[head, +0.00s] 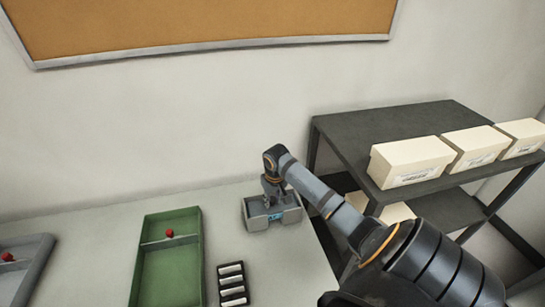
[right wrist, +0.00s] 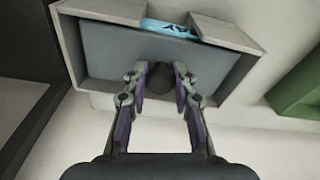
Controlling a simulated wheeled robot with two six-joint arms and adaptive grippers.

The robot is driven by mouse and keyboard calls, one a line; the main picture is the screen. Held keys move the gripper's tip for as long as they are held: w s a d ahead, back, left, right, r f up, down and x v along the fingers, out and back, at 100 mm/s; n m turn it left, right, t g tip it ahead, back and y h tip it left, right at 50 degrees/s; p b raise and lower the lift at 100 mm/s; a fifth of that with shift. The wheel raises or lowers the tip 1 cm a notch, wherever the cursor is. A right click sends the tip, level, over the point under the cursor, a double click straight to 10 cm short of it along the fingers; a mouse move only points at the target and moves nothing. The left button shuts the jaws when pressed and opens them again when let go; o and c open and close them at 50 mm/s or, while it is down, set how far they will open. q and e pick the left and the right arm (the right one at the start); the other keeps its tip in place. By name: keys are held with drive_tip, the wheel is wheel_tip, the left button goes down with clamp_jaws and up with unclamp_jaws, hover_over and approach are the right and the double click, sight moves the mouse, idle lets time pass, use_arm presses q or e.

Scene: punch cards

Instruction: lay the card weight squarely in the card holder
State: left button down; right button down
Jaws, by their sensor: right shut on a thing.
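The card holder (head: 257,222) is a grey open box on the table, and its walls and notched far side fill the upper part of the right wrist view (right wrist: 65,45). The card weight (right wrist: 110,45) is a dark grey plate with a dark round knob, seen within the holder's walls. A light blue strip with dark marks, apparently a card, shows in the notch beyond it. My right gripper (right wrist: 158,80) reaches down over the holder and is shut on the weight's knob. I cannot tell how deep the weight sits. My left gripper is not in view.
A green tray (head: 198,245) with a small red object stands left of the holder. A black rack (head: 232,283) with white strips is in front. A grey tray (head: 40,275) is at far left. A dark shelf (head: 350,135) with cream boxes (head: 410,160) stands at right.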

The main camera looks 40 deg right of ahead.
sight(274, 208)
drive_tip(key=c, duration=1)
unclamp_jaws()
wheel_tip(274, 208, up, 12)
drive_tip(key=s, duration=0.1)
drive_tip(key=shift+s+a, duration=0.2)
drive_tip(key=shift+a, duration=0.05)
